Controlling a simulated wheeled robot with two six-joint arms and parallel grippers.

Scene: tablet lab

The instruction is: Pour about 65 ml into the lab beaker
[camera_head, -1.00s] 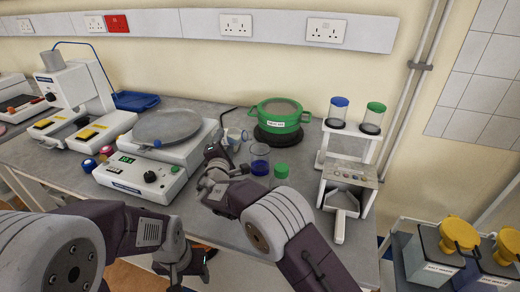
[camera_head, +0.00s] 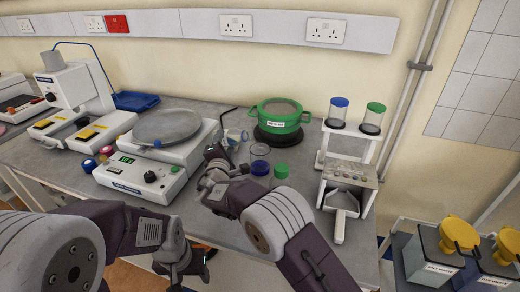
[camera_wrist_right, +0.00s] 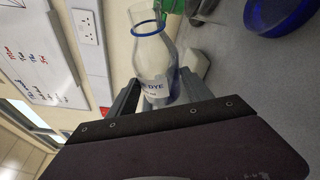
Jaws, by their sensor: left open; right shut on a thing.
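The bottle (camera_head: 235,136) is clear glass with a blue ring at its mouth. It also shows in the right wrist view (camera_wrist_right: 148,55), with "DYE" on its label and some blue liquid along its lower side. My right gripper (camera_head: 217,160) is shut on it and holds it tilted far over, mouth toward the right. The clear glass beaker (camera_head: 260,150) stands on the bench just right of the mouth. My left gripper (camera_head: 190,268) is open and empty near the front edge.
A green pot (camera_head: 279,121) sits on a dark base behind the beaker. A green cap-like item (camera_head: 281,170) is close on its right. A white rack (camera_head: 348,172) with blue- and green-topped vessels stands further right. A balance (camera_head: 150,165) with a round pan is left.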

